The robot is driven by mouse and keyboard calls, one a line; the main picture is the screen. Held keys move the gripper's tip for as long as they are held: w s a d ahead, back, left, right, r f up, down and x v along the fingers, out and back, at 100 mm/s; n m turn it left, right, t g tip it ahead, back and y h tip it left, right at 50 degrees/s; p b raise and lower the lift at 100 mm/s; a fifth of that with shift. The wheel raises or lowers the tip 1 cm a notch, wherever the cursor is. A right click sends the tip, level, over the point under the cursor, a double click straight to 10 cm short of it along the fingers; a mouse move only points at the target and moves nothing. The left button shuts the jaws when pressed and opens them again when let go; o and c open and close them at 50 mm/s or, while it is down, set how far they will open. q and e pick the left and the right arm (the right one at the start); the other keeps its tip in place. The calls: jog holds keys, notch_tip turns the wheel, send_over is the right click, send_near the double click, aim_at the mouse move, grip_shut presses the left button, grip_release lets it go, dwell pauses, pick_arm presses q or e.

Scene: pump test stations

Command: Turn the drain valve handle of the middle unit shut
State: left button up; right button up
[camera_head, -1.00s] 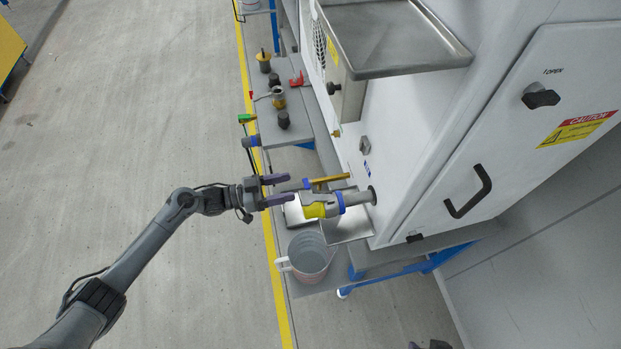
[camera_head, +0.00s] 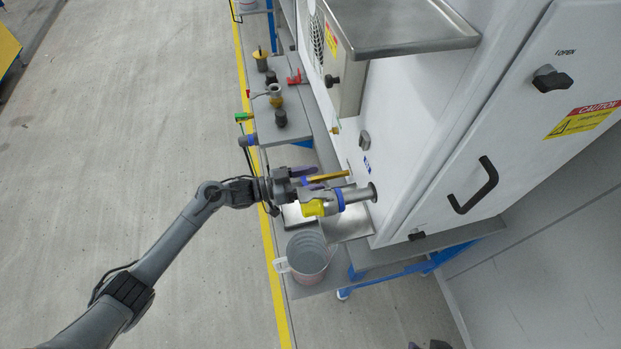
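The drain valve (camera_head: 355,194) sticks out left from the white cabinet, with a blue ring and a yellow end. Its yellow bar handle (camera_head: 332,177) lies just above the pipe in the picture, roughly along it, with the outer end to the left. My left gripper (camera_head: 308,180) has purple-grey fingers at the handle's outer end. The fingers look apart, one on each side of the handle; whether they touch it is hard to tell. The lower finger partly merges with the valve in view.
A clear jug (camera_head: 308,259) stands below the valve, next to a metal drip tray (camera_head: 346,225). A steel tray (camera_head: 400,38) juts out above. The cabinet door has a black handle (camera_head: 474,187). Small fittings stand on the grey bench (camera_head: 288,134). Open floor lies left.

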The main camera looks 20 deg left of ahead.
pick_arm(q)
jog(key=c, duration=1)
jog(key=shift+m, duration=1.2)
jog(key=o, duration=1.1)
jog(key=shift+c, duration=0.2)
jog(key=shift+s+a+r+p, duration=0.1)
jog(key=shift+s+a+p, duration=0.15)
jog(key=shift+a+p, duration=0.1)
jog(key=p+v, duration=0.2)
jog(key=v, duration=0.8)
jog(key=shift+d, duration=0.1)
